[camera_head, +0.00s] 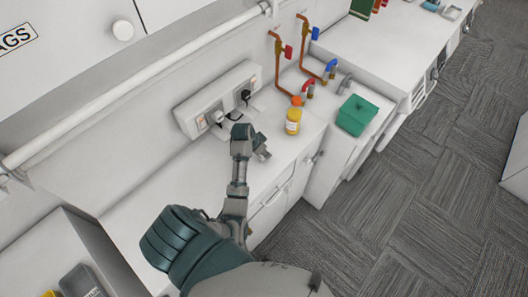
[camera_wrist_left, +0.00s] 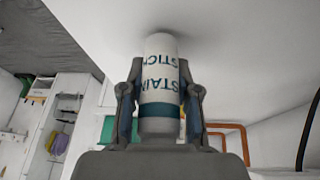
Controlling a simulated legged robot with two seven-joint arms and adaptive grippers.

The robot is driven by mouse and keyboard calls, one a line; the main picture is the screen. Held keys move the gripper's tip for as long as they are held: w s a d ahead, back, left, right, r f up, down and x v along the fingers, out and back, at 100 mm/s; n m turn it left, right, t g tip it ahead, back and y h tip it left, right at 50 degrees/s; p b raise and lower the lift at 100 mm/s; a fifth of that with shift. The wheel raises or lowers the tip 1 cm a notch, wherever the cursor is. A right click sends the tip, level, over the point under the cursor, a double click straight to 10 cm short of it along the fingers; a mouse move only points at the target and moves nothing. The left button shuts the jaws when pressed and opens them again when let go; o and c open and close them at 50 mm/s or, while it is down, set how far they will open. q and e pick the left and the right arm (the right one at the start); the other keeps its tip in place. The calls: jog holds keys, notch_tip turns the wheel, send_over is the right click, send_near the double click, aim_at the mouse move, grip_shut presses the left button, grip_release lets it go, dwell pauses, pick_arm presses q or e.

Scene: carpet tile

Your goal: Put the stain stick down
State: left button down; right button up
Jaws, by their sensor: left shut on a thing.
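My left gripper (camera_head: 258,147) is over the white counter (camera_head: 182,185), in front of the wall socket strip. In the left wrist view my left gripper (camera_wrist_left: 161,72) is shut on the stain stick (camera_wrist_left: 162,90), a white cylinder with blue-green lettering and a teal band. The stick lies between the two fingers, and its far end is at or very close to a white surface with a dark shadow there. I cannot tell if it touches. In the head view the stick is hidden by the gripper. My right gripper is not in view.
A yellow bottle (camera_head: 293,122) stands on the counter right of the gripper. A green box (camera_head: 356,115) is farther right. A socket strip (camera_head: 218,98) with plugs and cables is behind. Copper pipes (camera_head: 278,68) with red and blue taps rise at the back. The counter left of the gripper is clear.

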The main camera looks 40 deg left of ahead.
pick_arm(q)
jog(key=shift+f, duration=0.45)
jog(key=c, duration=0.8)
grip_release()
jog(key=shift+d, duration=0.15)
jog(key=shift+v, duration=6)
